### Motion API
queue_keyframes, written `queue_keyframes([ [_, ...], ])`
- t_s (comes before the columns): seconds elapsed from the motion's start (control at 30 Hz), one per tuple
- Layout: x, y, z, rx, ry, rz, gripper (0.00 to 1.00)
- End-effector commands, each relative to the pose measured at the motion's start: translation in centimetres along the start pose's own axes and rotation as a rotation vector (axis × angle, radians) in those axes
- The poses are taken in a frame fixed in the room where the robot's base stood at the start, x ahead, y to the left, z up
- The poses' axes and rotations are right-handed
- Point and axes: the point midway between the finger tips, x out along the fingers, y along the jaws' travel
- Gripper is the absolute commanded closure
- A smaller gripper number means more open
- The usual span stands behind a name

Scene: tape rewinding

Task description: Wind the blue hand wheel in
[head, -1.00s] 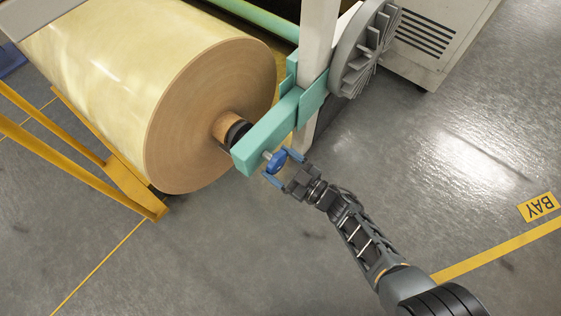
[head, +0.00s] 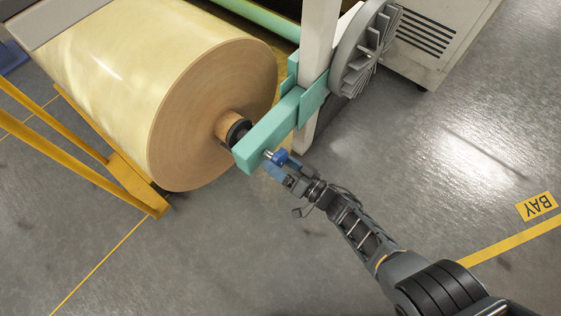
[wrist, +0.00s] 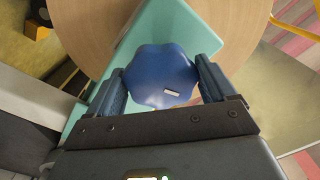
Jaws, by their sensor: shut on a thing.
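The blue hand wheel (head: 279,157) sits at the near end of a teal arm (head: 268,133), on a short metal stem. In the wrist view the lobed hand wheel (wrist: 160,76) has a small pale mark near its lower edge. My gripper (head: 277,165) is shut on it, with one finger on each side in the wrist view (wrist: 160,84). In the head view the fingers partly cover the wheel.
A large tan roll (head: 212,115) is beside the teal arm on a dark-collared core. A white post (head: 318,60) and a grey finned disc (head: 366,50) stand behind. A yellow frame (head: 110,165) stands at left. The floor at right is clear.

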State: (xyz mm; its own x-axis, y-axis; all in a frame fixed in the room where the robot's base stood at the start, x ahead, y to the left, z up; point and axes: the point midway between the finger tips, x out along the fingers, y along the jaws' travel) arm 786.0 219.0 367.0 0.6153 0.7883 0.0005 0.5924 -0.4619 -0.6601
Motion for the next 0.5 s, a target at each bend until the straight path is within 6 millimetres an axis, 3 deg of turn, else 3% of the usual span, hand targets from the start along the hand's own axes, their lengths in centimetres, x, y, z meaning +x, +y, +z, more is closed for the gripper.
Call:
queue_keyframes([
  [0.5,-0.11,0.08,0.19,0.187,-0.003,0.006,0.46],
])
